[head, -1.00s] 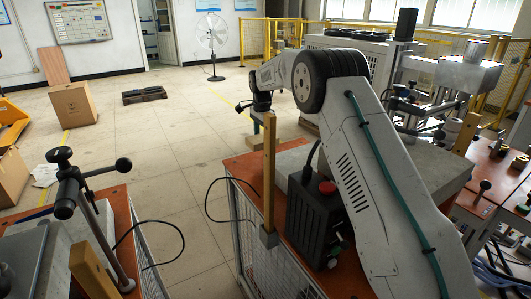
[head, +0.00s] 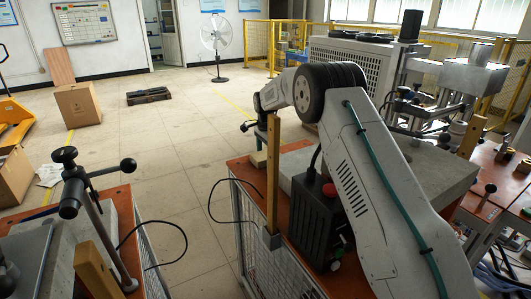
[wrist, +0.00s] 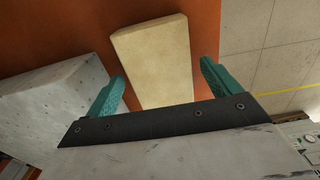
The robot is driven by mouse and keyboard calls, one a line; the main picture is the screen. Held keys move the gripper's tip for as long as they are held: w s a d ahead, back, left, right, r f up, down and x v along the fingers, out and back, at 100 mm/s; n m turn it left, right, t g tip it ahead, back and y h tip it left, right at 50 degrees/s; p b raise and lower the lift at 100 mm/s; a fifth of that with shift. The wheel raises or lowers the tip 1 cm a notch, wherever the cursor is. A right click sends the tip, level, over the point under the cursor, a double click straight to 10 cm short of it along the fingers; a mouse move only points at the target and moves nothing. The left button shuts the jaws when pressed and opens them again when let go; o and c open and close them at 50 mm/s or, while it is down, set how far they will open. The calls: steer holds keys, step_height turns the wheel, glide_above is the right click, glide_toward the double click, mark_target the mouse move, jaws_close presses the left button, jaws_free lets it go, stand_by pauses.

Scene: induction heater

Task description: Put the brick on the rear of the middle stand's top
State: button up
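The brick (wrist: 155,58) is a pale tan block lying on the orange top (wrist: 60,30) of a stand in the wrist view. My gripper (wrist: 163,75) has its two teal fingers apart, one on each side of the brick's near part, with a gap showing at the right finger. In the head view, the middle stand (head: 240,171) has an orange top and mesh sides. A small tan piece of the brick (head: 258,159) shows at its far left corner, below my wrist.
A grey concrete block (wrist: 58,95) lies left of the brick in the wrist view. Another orange-topped stand (head: 128,220) is at left. Floor beyond is open.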

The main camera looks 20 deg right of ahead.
mark_target(266, 154)
steer(key=shift+r, duration=0.1)
step_height(266, 154, up, 12)
steer(key=s+r+n, duration=0.3)
steer(key=s+r, duration=0.8)
steer(key=s+a+r+n, duration=0.1)
steer(key=s+r+n, duration=0.15)
steer(key=s, duration=0.55)
steer(key=s+r+n, duration=0.2)
steer(key=s+r, duration=0.2)
steer(key=s, duration=0.4)
steer(key=s+f+n, duration=0.1)
steer(key=s+n, duration=0.1)
steer(key=s, duration=0.6)
steer(key=s+f+n, duration=0.1)
steer(key=s+n, duration=0.1)
steer(key=s, duration=0.6)
steer(key=s+a+f+n+t, duration=0.1)
steer(key=s+f+n, duration=0.1)
steer(key=s, duration=0.6)
steer(key=s+f+n, duration=0.2)
steer(key=s+f, duration=0.3)
steer(key=s, duration=0.2)
steer(key=shift+s, duration=0.35)
steer(key=shift+a, duration=0.1)
